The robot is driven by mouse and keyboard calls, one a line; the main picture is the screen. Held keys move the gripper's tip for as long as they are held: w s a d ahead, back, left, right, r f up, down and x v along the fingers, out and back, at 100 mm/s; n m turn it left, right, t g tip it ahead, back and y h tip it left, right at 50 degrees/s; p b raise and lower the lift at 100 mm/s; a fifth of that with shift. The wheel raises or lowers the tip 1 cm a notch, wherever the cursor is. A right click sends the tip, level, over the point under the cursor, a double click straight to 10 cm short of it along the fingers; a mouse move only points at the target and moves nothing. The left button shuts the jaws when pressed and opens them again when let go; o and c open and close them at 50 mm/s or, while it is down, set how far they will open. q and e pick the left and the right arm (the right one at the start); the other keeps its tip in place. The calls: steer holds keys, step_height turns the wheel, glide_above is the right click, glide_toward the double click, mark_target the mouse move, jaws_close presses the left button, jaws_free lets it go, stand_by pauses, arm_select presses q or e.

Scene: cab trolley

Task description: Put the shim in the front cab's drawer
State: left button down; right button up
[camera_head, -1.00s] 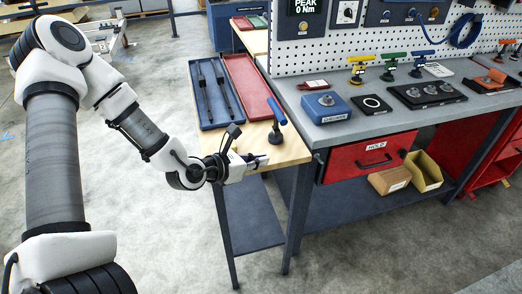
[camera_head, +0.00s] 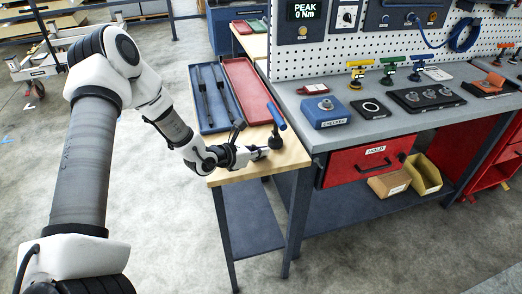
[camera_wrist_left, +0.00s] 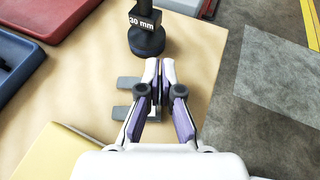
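A small grey forked plate, which looks like the shim (camera_wrist_left: 130,83), lies on the wooden tabletop in the left wrist view; its prongs point left. My left gripper (camera_head: 263,152) is low over the front of the wooden table. In the wrist view its fingertips (camera_wrist_left: 159,68) are close together over the plate's right part, with something dark between them. Whether they grip it I cannot tell. A red drawer (camera_head: 346,165) labelled HOLD sits shut under the grey bench. Which unit is the front cab is not clear. My right gripper is not in view.
A dark post tool (camera_head: 276,137) with a blue handle stands just beyond the gripper; its 30 mm base (camera_wrist_left: 147,42) shows in the wrist view. A blue tray (camera_head: 206,124) and red tray (camera_head: 252,92) lie behind. Open boxes (camera_head: 426,178) sit below the drawer.

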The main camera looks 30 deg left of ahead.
arm_select(q)
steer(key=c, duration=1.3)
jaws_free()
steer(key=shift+f, duration=0.15)
